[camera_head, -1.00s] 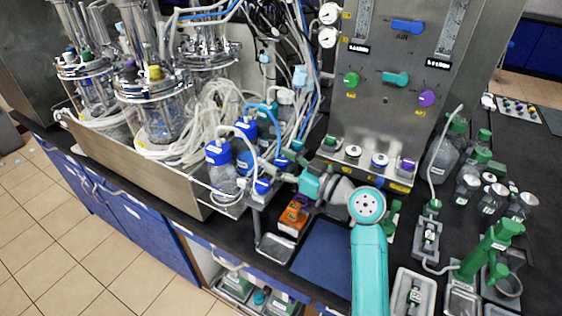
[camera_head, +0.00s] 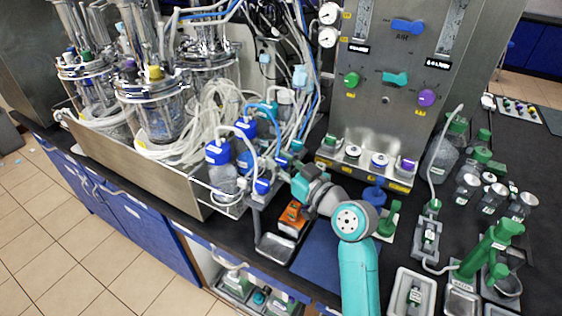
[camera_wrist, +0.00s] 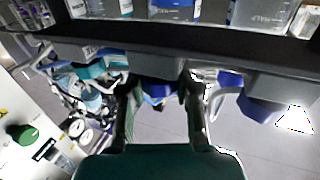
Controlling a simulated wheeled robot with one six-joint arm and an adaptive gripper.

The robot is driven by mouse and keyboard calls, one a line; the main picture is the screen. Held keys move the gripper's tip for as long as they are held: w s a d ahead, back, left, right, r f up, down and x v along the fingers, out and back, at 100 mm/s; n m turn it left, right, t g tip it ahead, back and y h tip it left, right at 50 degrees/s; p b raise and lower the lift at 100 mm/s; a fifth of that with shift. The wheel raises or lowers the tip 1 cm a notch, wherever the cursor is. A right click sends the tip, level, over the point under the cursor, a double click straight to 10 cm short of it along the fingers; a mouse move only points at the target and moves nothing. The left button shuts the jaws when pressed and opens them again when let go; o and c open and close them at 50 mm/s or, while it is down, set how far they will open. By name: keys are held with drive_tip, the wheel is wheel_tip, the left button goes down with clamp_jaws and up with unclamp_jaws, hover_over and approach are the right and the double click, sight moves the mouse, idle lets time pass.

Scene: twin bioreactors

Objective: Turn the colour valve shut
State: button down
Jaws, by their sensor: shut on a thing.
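A row of valve knobs sits under the front of a bottle shelf in the wrist view. The middle blue knob (camera_wrist: 158,88) lies between the two fingers of my gripper (camera_wrist: 160,95), which is shut on it. Another blue knob (camera_wrist: 262,106) hangs to the right, and a teal knob (camera_wrist: 90,70) is to the left. In the head view my gripper (camera_head: 291,167) reaches the right end of the bottle rack, beside a blue valve (camera_head: 262,186). The held knob is hidden there by my wrist. I cannot tell its turn angle.
Blue-capped bottles (camera_head: 219,155) with looped tubes stand close left of my gripper. The steel control panel (camera_head: 385,115) rises behind. An orange box (camera_head: 293,217), a metal tray (camera_head: 275,247) and a blue mat (camera_head: 318,256) lie below my arm. Green-capped glassware crowds the right.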

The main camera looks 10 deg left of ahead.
drive_tip(key=shift+m, duration=0.3)
drive_tip(key=c, duration=0.8)
unclamp_jaws()
drive_tip(key=v, duration=1.2)
drive_tip(key=shift+s, duration=0.2)
drive_tip(key=shift+a, duration=0.15)
